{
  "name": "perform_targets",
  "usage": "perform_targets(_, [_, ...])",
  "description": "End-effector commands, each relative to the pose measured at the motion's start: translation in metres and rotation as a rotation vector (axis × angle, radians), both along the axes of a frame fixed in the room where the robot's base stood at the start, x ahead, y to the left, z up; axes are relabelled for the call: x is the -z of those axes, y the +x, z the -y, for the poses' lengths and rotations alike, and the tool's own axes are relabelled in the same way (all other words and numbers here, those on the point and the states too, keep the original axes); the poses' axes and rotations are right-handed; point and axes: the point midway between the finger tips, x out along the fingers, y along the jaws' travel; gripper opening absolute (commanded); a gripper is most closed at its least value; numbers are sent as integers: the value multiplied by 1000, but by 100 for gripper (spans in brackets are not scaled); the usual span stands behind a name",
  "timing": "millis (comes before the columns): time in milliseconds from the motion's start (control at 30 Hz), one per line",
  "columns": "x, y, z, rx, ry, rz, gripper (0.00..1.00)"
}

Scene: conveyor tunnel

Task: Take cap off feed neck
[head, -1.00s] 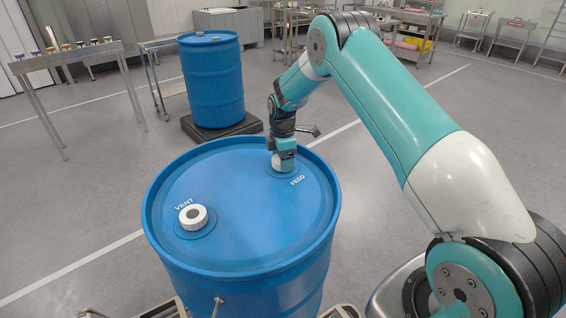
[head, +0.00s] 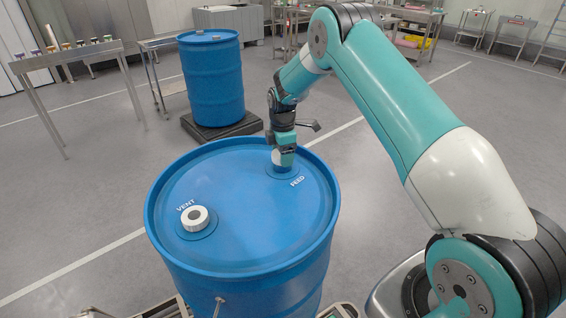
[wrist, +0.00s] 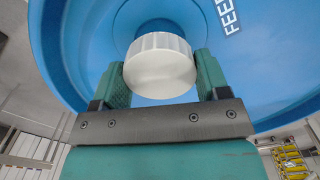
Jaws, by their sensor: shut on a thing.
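The blue drum (head: 215,235) stands in front of me, with a FEED label and a VENT label on its lid. My gripper (head: 283,160) points down at the FEED end of the lid, on the far right side. In the wrist view, its green fingers are shut on the sides of the white ribbed feed cap (wrist: 160,65). The blue feed neck (wrist: 157,25) shows just beyond the cap. I cannot tell whether the cap still touches the neck. In the head view the fingers partly hide the cap.
Behind stands a second blue drum (head: 212,85) on a dark pallet (head: 222,128). A steel table (head: 70,60) with small bottles is at the left. Open floor lies to the right.

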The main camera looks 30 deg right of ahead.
Motion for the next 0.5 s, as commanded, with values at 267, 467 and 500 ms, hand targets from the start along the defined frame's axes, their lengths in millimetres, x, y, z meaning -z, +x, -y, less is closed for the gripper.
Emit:
perform_targets(267, [-2,0,0,0,0,0,36])
perform_targets(467, [-19,0,0,0,0,0,36])
perform_targets(500, [-23,0,0,0,0,0,36])
